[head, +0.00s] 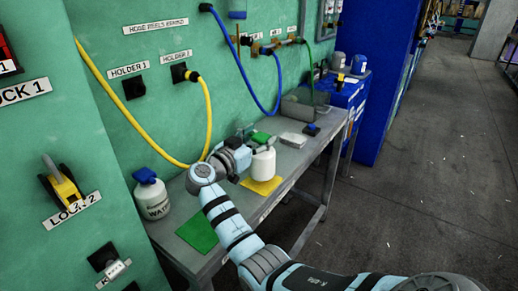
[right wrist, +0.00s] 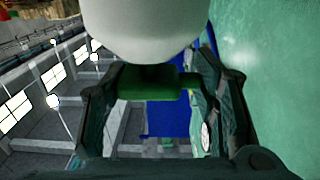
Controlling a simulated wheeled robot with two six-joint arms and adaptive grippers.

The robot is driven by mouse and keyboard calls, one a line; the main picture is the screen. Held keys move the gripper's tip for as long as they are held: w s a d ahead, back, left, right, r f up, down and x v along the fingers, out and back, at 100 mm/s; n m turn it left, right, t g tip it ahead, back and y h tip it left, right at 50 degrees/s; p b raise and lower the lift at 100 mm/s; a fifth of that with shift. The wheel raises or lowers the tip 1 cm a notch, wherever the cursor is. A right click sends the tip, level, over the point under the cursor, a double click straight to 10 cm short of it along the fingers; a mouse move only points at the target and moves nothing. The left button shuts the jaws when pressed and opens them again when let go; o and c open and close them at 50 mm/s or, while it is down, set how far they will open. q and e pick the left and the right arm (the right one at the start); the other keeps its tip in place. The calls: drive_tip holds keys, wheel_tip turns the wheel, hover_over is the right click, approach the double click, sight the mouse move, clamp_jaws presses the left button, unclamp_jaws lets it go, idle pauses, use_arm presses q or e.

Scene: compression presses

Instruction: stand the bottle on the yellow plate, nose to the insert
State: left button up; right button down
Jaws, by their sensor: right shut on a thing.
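A white bottle (head: 263,166) with a green top (head: 261,137) is upright over the yellow plate (head: 262,187) on the bench. Whether its base touches the plate I cannot tell. My right gripper (head: 259,143) is shut on the bottle's green top. In the right wrist view the green top (right wrist: 148,82) sits between the fingers of the right gripper (right wrist: 150,88), and the white body (right wrist: 145,25) fills the top middle. The gripper partly hides the top, so which way the nose points is unclear. I cannot make out the insert. My left gripper is not in view.
A white bottle labelled water (head: 152,202) with a blue top stands left on the bench (head: 290,170). A green plate (head: 197,230) lies nearer. A pale flat block (head: 294,140) and a grey bin (head: 298,105) are farther along. A yellow hose (head: 130,125) hangs along the wall.

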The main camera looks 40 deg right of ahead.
drive_tip(key=shift+f, duration=1.3)
drive_tip(key=c, duration=0.6)
unclamp_jaws()
drive_tip(key=v, duration=0.7)
drive_tip(key=shift+a, duration=0.25)
drive_tip(key=shift+s, duration=0.15)
